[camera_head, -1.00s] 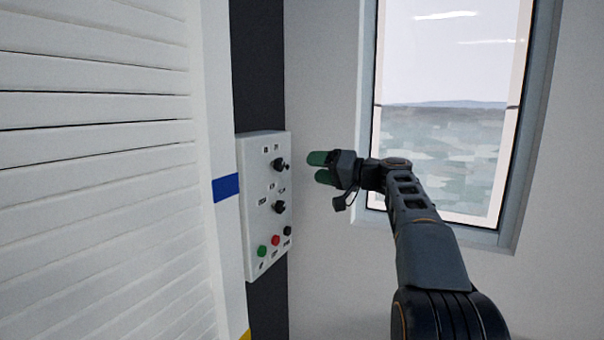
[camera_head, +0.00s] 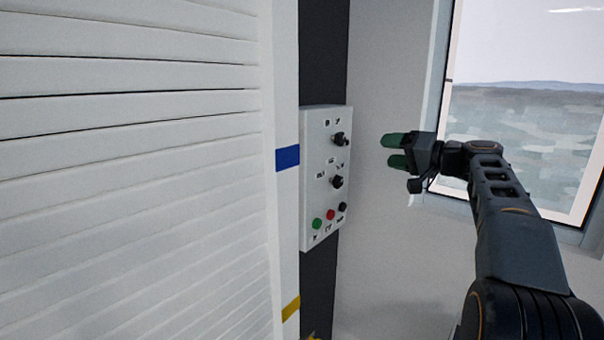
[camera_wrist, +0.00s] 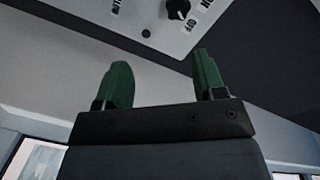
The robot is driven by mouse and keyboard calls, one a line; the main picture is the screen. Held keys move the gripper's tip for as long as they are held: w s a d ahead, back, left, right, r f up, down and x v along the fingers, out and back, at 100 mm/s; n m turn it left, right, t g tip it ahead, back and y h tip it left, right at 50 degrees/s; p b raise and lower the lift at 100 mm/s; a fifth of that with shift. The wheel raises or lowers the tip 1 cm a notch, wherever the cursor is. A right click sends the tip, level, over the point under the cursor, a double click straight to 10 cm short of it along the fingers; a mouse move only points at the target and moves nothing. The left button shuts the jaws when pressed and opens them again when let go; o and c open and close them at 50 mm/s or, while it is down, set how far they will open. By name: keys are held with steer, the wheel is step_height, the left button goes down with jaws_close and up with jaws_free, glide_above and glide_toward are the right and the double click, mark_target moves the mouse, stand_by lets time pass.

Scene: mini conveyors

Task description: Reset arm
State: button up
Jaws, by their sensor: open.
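My gripper (camera_head: 392,150) has green fingers and is open and empty. In the head view it hangs in the air to the right of a white control panel (camera_head: 311,190), apart from it, with my arm reaching in from the lower right. In the wrist view the two fingers (camera_wrist: 160,85) stand apart with nothing between them. The panel's edge (camera_wrist: 160,25) and one black knob (camera_wrist: 178,9) show beyond them at the top.
The panel carries two black knobs, a green button (camera_head: 317,224), a red button (camera_head: 331,214) and a black button (camera_head: 343,207). A white slatted shutter (camera_head: 130,180) fills the left. A window (camera_head: 520,120) is behind my arm at right. Bare grey wall lies between panel and window.

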steer(key=s+a+f+m+g+h, duration=0.1)
steer(key=s+f+m+g+h, duration=0.15)
steer(key=f, duration=0.75)
steer(key=s+f+m+g+h, duration=0.1)
steer(key=s+f+g+h, duration=0.25)
steer(key=f, duration=0.65)
steer(key=s+a+f+n+g+h, duration=0.1)
steer(key=s+a+f+n+h, duration=0.1)
steer(key=s, duration=0.5)
steer(key=s+a+f+n+g+h, duration=0.1)
steer(key=s+a+f, duration=0.3)
steer(key=s+f, duration=0.2)
steer(key=s+a+f+n+g+h, duration=0.1)
steer(key=s+a+f+n+h, duration=0.1)
steer(key=s+f, duration=0.3)
steer(key=s+a, duration=0.1)
steer(key=s, duration=0.2)
steer(key=shift+a+n+h, duration=0.25)
steer(key=shift+n+h, duration=0.05)
steer(key=shift+n, duration=0.05)
steer(key=shift+c, duration=0.5)
